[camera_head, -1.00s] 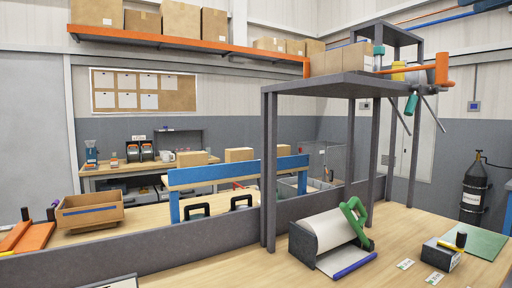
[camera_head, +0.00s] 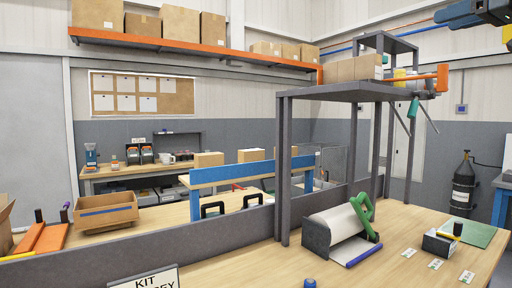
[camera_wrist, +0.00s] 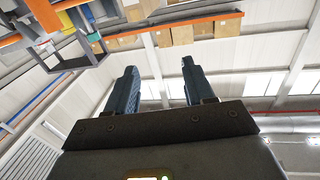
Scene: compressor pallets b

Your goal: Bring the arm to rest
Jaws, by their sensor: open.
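My gripper (camera_wrist: 160,88) shows in the wrist view with its two dark fingers spread apart and nothing between them. It points up toward the white ceiling and wall, with the orange shelf of boxes beyond. In the head view only a blue and dark part of my arm (camera_head: 470,14) shows at the top right corner. The gripper's fingers cannot be made out there.
A grey raised shelf (camera_head: 340,93) with boxes and an orange-handled tool (camera_head: 425,82) stands at the right, below my arm. The wooden bench (camera_head: 225,268) holds a paper roll dispenser (camera_head: 335,232) and a green mat (camera_head: 478,235). A kit sign (camera_head: 150,280) stands in front.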

